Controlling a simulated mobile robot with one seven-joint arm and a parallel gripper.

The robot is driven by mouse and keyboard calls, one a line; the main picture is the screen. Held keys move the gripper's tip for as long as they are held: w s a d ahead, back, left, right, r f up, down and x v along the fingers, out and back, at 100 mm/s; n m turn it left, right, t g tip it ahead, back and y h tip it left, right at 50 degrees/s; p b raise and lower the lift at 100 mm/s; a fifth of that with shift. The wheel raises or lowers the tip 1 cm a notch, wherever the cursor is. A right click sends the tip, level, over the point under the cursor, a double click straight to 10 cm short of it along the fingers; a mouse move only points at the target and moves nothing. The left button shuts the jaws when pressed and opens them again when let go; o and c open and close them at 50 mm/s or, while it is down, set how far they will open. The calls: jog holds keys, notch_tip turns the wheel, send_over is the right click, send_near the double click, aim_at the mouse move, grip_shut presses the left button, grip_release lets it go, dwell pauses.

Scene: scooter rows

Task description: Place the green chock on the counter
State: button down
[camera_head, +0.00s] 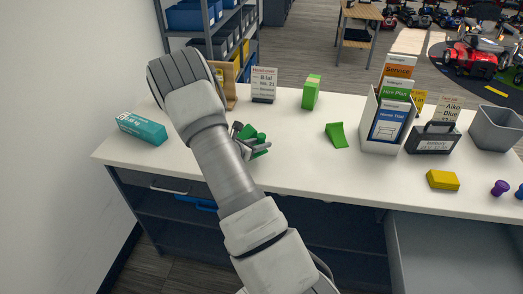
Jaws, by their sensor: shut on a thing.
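My gripper (254,146) is shut on a green chock (257,137), which is partly hidden by the fingers and my arm. It is over the white counter (290,165), left of its middle; I cannot tell whether the chock touches the top. A second green wedge-shaped piece (336,135) rests on the counter to the right of my gripper, apart from it.
On the counter are a teal box (142,128), a sign (264,85), a green box (311,93), a brochure holder (387,121), a black card stand (432,139), a yellow block (443,180) and a grey bin (495,128). The front centre is clear. An open drawer (455,250) juts out below right.

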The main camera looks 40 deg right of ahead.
aim_at(257, 154)
jog(key=shift+f+p, duration=0.3)
jog(key=shift+f, duration=1.6)
jog(key=shift+f, duration=0.2)
jog(key=c, duration=0.6)
grip_release()
